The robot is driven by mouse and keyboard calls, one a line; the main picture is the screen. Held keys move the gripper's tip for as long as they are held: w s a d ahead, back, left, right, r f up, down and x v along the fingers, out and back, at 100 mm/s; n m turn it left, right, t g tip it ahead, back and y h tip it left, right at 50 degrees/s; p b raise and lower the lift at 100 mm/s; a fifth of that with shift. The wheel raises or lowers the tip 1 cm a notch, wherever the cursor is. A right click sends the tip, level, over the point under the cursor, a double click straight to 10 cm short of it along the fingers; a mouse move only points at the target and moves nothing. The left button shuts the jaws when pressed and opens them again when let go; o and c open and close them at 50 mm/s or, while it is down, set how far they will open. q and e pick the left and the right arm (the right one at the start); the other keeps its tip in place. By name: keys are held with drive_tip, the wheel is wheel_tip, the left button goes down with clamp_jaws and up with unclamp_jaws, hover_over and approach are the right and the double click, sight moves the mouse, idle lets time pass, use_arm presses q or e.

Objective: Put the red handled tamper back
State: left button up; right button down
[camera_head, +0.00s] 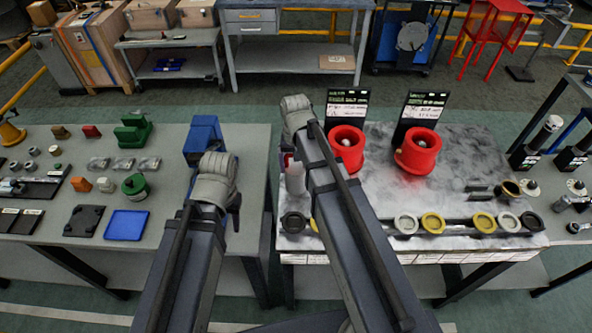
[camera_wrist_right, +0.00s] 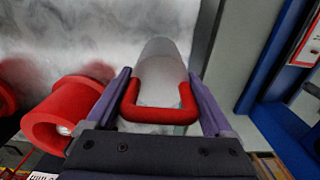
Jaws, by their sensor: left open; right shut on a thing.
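The red handled tamper (camera_wrist_right: 160,114) is between the two fingers of my right gripper (camera_wrist_right: 160,102) in the right wrist view. Its red U-shaped handle is close to the camera, and a pale grey rounded body extends beyond it. My right gripper is shut on the handle. My left gripper (camera_head: 236,205) is mostly hidden behind its wrist, near the right edge of the left table, apart from the tamper.
Two red hollow cylinders (camera_head: 346,148) (camera_head: 417,151) stand on the bench (camera_head: 380,195) before black sign boards. A row of round rings (camera_head: 432,223) lines its front edge. The left table (camera_head: 85,215) holds small parts, a blue tray (camera_head: 127,225) and a blue block (camera_head: 203,136).

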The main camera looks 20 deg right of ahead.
drive_tip(key=shift+r, duration=0.1)
drive_tip(key=shift+c, duration=1)
unclamp_jaws()
drive_tip(key=shift+f, duration=0.25)
drive_tip(key=shift+o, duration=1)
drive_tip(key=shift+r, duration=0.1)
wheel_tip(320, 180, up, 12)
drive_tip(key=p, duration=1.2)
drive_tip(key=shift+r, duration=0.2)
drive_tip(key=s+a+n+h, duration=0.1)
drive_tip(key=s+a+n, duration=0.6)
drive_tip(key=s+a, duration=0.3)
drive_tip(key=s, duration=0.4)
drive_tip(key=shift+s+a, duration=0.15)
drive_tip(key=shift+a, duration=0.1)
